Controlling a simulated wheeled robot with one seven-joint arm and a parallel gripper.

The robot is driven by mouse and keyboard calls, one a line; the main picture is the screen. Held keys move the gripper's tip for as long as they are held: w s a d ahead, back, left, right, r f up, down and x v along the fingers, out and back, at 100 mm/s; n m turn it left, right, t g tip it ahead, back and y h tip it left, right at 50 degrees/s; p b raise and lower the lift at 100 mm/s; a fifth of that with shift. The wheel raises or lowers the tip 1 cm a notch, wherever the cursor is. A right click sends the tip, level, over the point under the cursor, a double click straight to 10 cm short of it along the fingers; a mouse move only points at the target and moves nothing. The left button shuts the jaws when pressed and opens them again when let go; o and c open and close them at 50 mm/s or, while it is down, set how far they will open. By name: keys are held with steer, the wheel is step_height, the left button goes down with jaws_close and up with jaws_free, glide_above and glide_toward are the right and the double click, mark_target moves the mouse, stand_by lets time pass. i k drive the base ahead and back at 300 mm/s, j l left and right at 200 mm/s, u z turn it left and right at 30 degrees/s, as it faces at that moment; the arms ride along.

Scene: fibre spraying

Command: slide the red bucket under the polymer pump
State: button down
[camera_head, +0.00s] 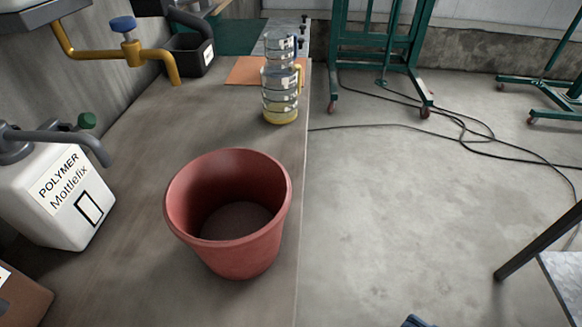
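The red bucket (238,258) stands upright on the brown bench top, near its right edge, and looks empty inside. The white polymer container (55,205) stands at the left, labelled "POLYMER Mottlefix". The spout points right and ends above the bench, to the left of the bucket. The bucket is apart from the container, with a gap of bench between them. My gripper is not clearly in view; a small dark blue piece at the bottom edge is too cut off to identify.
A yellow tap (130,50) with a blue handle reaches in at upper left. A brown box (22,298) sits at lower left. Green wheeled stands and cables occupy the floor at right.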

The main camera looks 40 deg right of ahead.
mark_target(231, 206)
steer(key=i+l+u, duration=0.4)
steer(key=l, duration=0.45)
steer(key=l+u, duration=0.4)
steer(key=l, duration=0.45)
steer(key=l+u, duration=0.4)
steer(key=l, duration=0.55)
steer(key=l+u, duration=0.25)
steer(key=l, duration=0.45)
steer(key=i+l+u, duration=0.1)
steer(key=l+u, duration=0.15)
steer(key=l, duration=0.5)
steer(key=k+l+u, duration=0.1)
steer(key=l+u, duration=0.15)
steer(key=l, duration=0.45)
steer(key=k+l+u, duration=0.1)
steer(key=l+u, duration=0.15)
steer(key=l, duration=0.45)
